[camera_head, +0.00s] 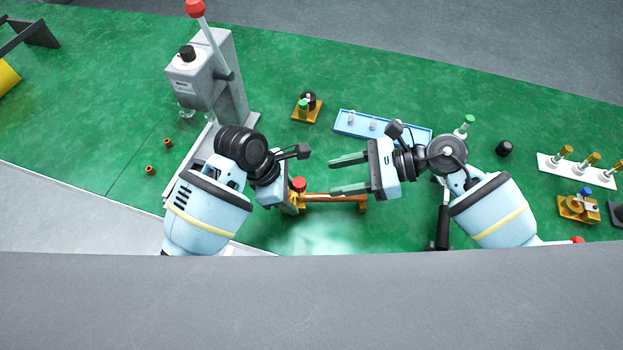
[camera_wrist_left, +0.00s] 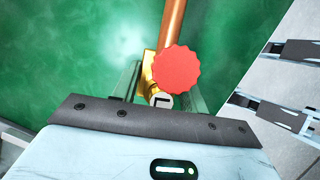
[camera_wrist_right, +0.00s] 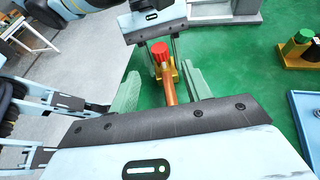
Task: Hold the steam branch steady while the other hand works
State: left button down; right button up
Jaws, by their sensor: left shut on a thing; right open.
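The steam branch is a copper pipe (camera_head: 335,196) with a brass valve body and a red knob (camera_head: 299,184). It lies over the green mat, below the middle of the head view. My left gripper (camera_head: 291,203) is shut on the brass valve body (camera_wrist_left: 148,72), below the red knob (camera_wrist_left: 178,69) in the left wrist view. My right gripper (camera_head: 332,175) is open and empty, with its fingers pointing left above the pipe. In the right wrist view the pipe (camera_wrist_right: 168,85) runs between its open fingers, apparently without contact. The exact left finger contact is partly hidden by the knob.
A grey lever machine (camera_head: 210,75) stands at upper left. A blue tray (camera_head: 345,127) with small parts and a brass-based fixture (camera_head: 304,112) lie behind the grippers. A white rack (camera_head: 575,172) stands at right. Two small copper pieces (camera_head: 168,142) lie at left.

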aim_at(300, 188)
jog(key=x, duration=0.6)
jog(key=shift+a+f, duration=0.2)
jog(key=shift+a, duration=0.1)
jog(key=shift+c, duration=0.3)
jog(key=c, duration=1)
